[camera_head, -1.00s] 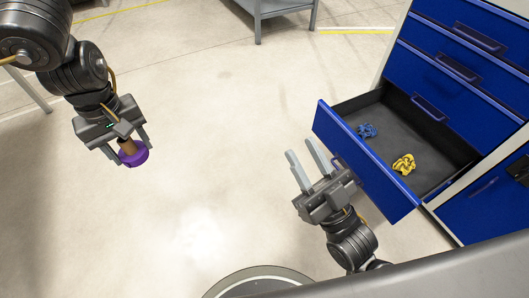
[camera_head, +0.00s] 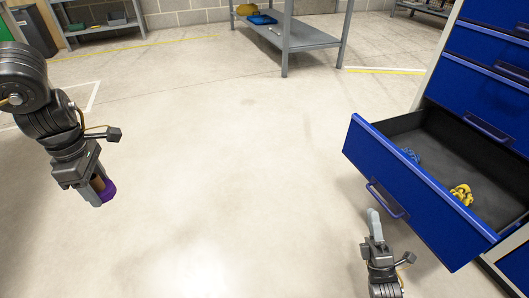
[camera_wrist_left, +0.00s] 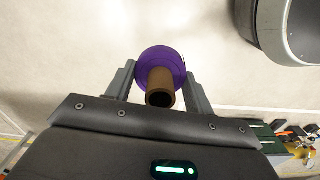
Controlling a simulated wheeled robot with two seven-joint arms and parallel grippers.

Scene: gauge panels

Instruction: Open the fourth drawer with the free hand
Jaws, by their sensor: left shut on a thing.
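A blue cabinet drawer (camera_head: 415,190) stands pulled out at the right, with its front handle (camera_head: 386,199) facing me. My right gripper (camera_head: 374,218) is just in front of and below this handle, apart from it as far as I can see. It is seen edge-on with one finger showing, so its opening is unclear. My left gripper (camera_head: 98,196) is at the left, shut on a purple round thing with a brown tube-like part (camera_head: 108,190). The left wrist view also shows the purple thing (camera_wrist_left: 160,58) between both fingers.
Blue (camera_head: 411,155) and yellow (camera_head: 461,194) crumpled items lie in the open drawer. More closed drawers with handles (camera_head: 488,128) are above it. A grey shelf table (camera_head: 300,38) stands at the back. The floor between my arms is clear.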

